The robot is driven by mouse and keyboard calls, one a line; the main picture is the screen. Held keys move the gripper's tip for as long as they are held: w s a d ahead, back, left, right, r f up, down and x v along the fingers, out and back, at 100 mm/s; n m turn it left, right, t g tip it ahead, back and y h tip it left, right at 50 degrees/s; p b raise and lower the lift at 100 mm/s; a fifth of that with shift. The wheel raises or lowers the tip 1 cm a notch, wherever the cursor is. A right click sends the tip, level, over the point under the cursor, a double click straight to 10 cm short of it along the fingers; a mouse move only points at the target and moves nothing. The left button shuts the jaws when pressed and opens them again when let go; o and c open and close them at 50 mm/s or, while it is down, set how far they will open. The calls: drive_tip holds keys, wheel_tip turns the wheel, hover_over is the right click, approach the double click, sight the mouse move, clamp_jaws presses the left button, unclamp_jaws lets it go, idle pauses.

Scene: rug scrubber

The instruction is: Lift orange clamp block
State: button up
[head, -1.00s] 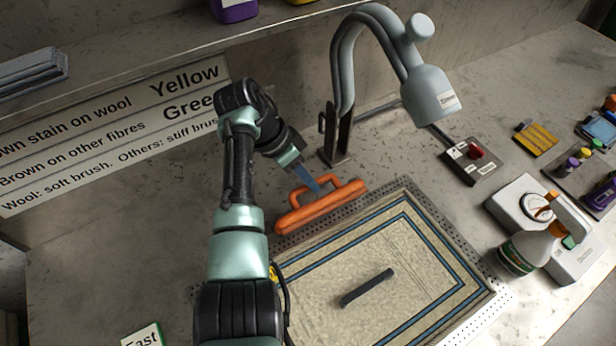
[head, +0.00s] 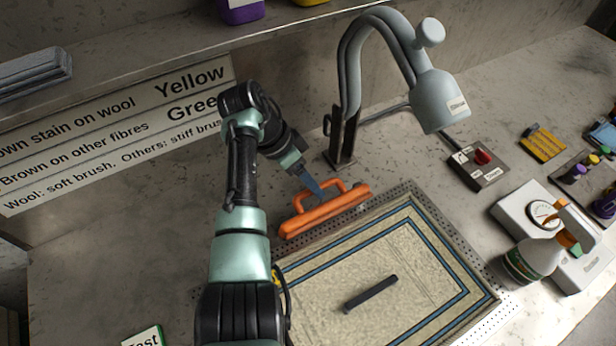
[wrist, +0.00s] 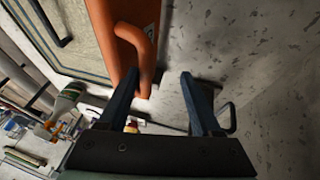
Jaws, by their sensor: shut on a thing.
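The orange clamp block (head: 325,214) is a long bar with a raised loop handle. It lies along the upper left edge of the perforated frame around the rug. My gripper (head: 317,192) reaches down to its handle from the upper left, and its blue fingers are shut on the block there. In the wrist view the block (wrist: 122,30) stands at the top, its handle beside the left finger and between the fingertips (wrist: 160,73). The exact contact on the handle is hard to see. No gap under the block is visible.
The bordered rug (head: 420,262) bears a dark bar (head: 371,293). A grey lamp-like arm (head: 440,98) rises close behind the block. A switch box (head: 478,166), a scale (head: 530,207) and a spray bottle (head: 532,258) stand to the right. The bench left of the frame is mostly clear.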

drive_tip(key=shift+a, duration=0.15)
drive_tip(key=s+a+r+b, duration=0.1)
drive_tip(key=a+b, duration=0.4)
drive_tip(key=a, duration=0.8)
drive_tip(key=shift+s+r, duration=0.35)
drive_tip(key=shift+r, duration=0.55)
